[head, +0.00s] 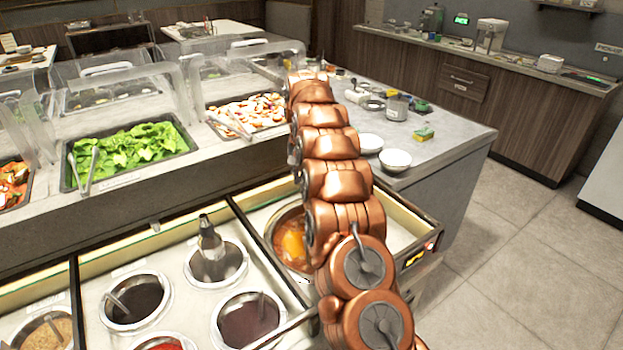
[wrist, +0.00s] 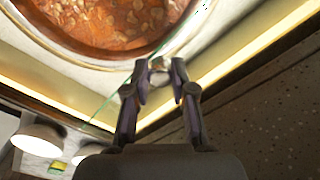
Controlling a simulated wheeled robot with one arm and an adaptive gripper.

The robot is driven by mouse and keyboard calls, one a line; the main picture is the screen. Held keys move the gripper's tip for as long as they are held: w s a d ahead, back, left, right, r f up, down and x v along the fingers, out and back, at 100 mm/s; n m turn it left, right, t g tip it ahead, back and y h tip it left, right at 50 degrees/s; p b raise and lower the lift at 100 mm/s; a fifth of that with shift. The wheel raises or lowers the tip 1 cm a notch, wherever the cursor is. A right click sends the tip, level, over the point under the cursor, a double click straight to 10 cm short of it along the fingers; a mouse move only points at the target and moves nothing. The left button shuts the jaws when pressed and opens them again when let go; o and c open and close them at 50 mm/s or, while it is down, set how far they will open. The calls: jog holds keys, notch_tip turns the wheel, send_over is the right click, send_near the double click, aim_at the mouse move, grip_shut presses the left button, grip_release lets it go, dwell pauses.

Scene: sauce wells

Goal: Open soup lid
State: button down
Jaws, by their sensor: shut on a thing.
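The soup pot (head: 287,238) sits in the right-hand well of the counter, with orange-red soup inside, partly hidden behind my arm. In the wrist view the soup (wrist: 110,22) shows at the top inside a pale round rim. My gripper (wrist: 160,76) is at the front corner of the well, its two fingers closed around a small pale metal knob (wrist: 159,64), apparently the soup lid's handle. A thin green line (wrist: 105,104) runs diagonally past it, like the edge of a clear lid. The lid's full outline cannot be made out. In the head view my gripper is hidden by my arm.
Sauce wells with ladles (head: 138,300) lie left of the soup well. A salad tray (head: 130,155) stands behind under clear guards. White bowls (head: 395,160) and a green-yellow sponge (head: 424,135) are on the grey counter behind right. The floor on the right is clear.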

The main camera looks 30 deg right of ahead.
jog(key=shift+w+a+r, duration=0.1)
jog(key=shift+w+a, duration=0.05)
jog(key=shift+w, duration=0.65)
jog(key=shift+w+a, duration=0.1)
jog(key=shift+w, duration=0.7)
jog(key=c, duration=1)
grip_release()
jog(key=shift+o, duration=0.2)
jog(key=shift+s, duration=0.1)
